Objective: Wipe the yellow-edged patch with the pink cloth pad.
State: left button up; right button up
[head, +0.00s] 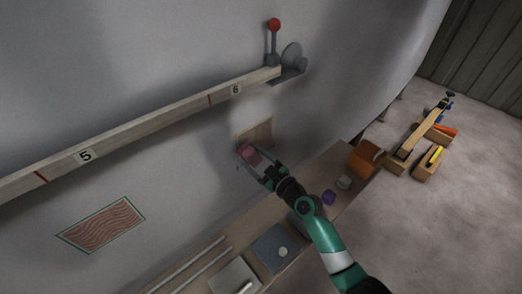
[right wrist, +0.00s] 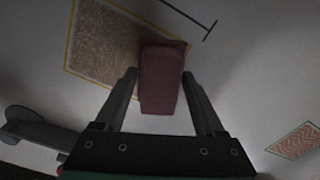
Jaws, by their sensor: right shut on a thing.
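The yellow-edged patch (head: 257,131) is a tan speckled rectangle on the grey hull wall, below the wooden strip. It fills the upper left of the right wrist view (right wrist: 100,45). My right gripper (head: 257,163) is shut on the pink cloth pad (head: 248,153). In the right wrist view the pad (right wrist: 161,88) stands between the two fingers and covers part of the patch's right side. Whether the pad touches the wall, I cannot tell. My left gripper is not in view.
A green-edged wavy patch (head: 100,224) is at lower left on the hull. A wooden strip (head: 140,122) and a red-knobbed lever (head: 273,40) are above.

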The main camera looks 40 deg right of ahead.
jog(key=shift+a+f, duration=0.25)
jog(key=shift+a, duration=0.7)
jog(key=shift+w+d+b, duration=0.1)
jog(key=shift+w+b, duration=0.45)
jog(key=shift+w, duration=0.45)
